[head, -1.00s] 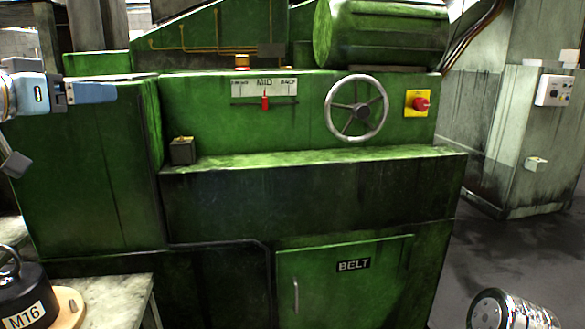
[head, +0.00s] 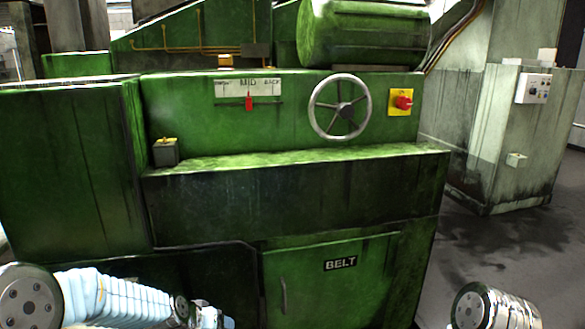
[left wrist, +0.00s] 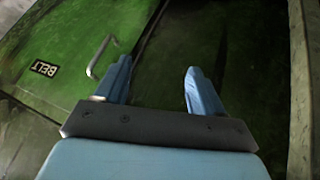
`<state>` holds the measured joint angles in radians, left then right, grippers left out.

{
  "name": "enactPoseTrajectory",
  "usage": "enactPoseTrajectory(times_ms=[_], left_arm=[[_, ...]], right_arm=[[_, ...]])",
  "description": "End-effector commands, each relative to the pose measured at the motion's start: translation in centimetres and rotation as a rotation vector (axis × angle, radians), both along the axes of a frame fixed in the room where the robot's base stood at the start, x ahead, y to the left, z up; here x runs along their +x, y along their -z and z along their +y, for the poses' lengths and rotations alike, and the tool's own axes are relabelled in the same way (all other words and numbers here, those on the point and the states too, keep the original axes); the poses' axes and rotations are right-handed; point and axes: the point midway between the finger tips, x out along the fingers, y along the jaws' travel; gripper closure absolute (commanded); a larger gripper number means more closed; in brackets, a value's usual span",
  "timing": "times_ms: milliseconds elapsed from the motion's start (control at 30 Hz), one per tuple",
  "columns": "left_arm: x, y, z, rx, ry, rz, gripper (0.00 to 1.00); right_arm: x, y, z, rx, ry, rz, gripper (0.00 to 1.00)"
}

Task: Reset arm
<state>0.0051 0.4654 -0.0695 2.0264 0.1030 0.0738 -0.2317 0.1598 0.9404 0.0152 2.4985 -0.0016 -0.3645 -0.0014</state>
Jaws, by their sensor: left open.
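My left gripper (left wrist: 157,84) shows in the left wrist view with its two blue fingers apart and nothing between them. It is in front of the lower part of the green machine, with the BELT door (left wrist: 75,55) and its handle (left wrist: 101,56) to its left there. In the head view my left arm lies low at the bottom left, and its fingers are not clearly visible. At the bottom right of the head view only a rounded metal part of my right arm shows; the right gripper is out of view.
The green machine (head: 290,195) fills the middle, with a handwheel (head: 340,107), a red knob (head: 403,102) on a yellow plate, and a red pointer (head: 249,101) near MID. A grey control cabinet (head: 512,130) stands at right. Dark floor (head: 480,245) between them is clear.

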Motion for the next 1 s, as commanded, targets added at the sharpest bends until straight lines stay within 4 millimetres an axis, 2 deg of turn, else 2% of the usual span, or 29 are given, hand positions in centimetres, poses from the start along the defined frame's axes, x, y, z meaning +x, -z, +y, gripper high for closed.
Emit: enactPoseTrajectory(times_ms=[33, 100, 167, 200, 300, 400, 500, 600, 700, 1000], left_arm=[[-2.0, 3.6, -0.8, -0.007, 0.001, 0.062, 0.31], [-5.0, 7.9, -2.0, -0.019, -0.004, 0.139, 0.31], [-7.9, 11.3, -3.0, -0.031, -0.005, 0.204, 0.31], [-10.1, 13.4, -3.7, -0.042, -0.007, 0.249, 0.31], [-15.6, 17.5, -5.3, -0.067, -0.013, 0.353, 0.31], [-20.6, 20.0, -6.7, -0.095, -0.017, 0.44, 0.31], [-24.1, 21.2, -7.6, -0.116, -0.022, 0.499, 0.31], [-26.0, 21.8, -8.2, -0.127, -0.025, 0.531, 0.31], [-26.7, 21.9, -8.3, -0.132, -0.027, 0.543, 0.31], [-26.6, 21.9, -8.3, -0.132, -0.026, 0.541, 0.31]], right_arm=[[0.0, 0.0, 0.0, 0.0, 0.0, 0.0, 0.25], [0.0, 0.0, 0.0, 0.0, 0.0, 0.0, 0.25], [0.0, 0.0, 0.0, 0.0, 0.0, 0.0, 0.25], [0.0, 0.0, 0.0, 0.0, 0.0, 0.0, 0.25], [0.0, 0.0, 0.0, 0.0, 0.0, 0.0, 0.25], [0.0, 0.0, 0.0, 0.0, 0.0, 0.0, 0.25], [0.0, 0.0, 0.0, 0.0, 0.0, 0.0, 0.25], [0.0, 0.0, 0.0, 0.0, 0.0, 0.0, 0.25], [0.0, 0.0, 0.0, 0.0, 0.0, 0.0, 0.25], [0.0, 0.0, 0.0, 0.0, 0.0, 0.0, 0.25]])
